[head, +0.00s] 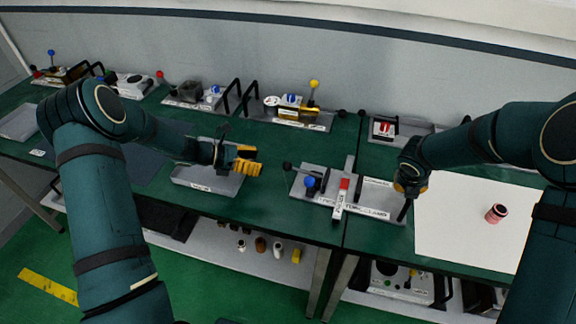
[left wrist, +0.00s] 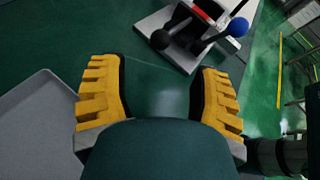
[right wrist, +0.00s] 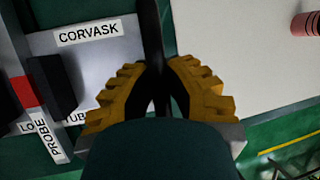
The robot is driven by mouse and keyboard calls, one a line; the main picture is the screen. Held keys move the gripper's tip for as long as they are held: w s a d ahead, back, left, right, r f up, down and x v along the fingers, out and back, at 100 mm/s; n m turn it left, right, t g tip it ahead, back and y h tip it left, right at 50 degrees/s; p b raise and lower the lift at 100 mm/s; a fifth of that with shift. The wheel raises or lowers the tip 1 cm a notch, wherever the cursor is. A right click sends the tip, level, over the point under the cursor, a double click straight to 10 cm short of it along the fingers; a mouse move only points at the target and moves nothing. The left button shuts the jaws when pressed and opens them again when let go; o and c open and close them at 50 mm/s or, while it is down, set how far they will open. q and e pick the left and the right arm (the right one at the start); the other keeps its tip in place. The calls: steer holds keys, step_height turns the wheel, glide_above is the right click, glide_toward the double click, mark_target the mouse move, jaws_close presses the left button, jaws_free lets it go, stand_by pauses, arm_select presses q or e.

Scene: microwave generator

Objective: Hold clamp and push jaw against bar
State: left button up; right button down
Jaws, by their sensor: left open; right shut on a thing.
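The clamp (head: 375,205) is a light grey board labelled TUBE CLAMP, with a blue knob (head: 309,182) and black knobs at its left. A pale bar (head: 349,168) with a red band and a PROBE label lies across it. In the right wrist view black jaw blocks (right wrist: 55,82) flank the bar (right wrist: 42,128); whether they touch it is unclear. My right gripper (head: 405,192) is shut on a black handle (right wrist: 153,40) at the board's right end. My left gripper (head: 248,162) is open and empty, left of the clamp; the blue knob (left wrist: 238,27) lies beyond its fingers.
A grey tray (head: 205,180) lies beneath my left gripper. A white sheet (head: 470,235) with a small reddish cylinder (head: 496,213) is at the right. Several fixtures stand along the wall, one with a yellow knob (head: 314,84). Green table shows between tray and clamp.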

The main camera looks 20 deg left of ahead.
mark_target(288, 166)
arm_select(q)
steer(key=x, duration=1)
steer(key=shift+d+f, duration=0.1)
steer(key=shift+d, duration=0.15)
steer(key=shift+o, duration=0.2)
jaws_close()
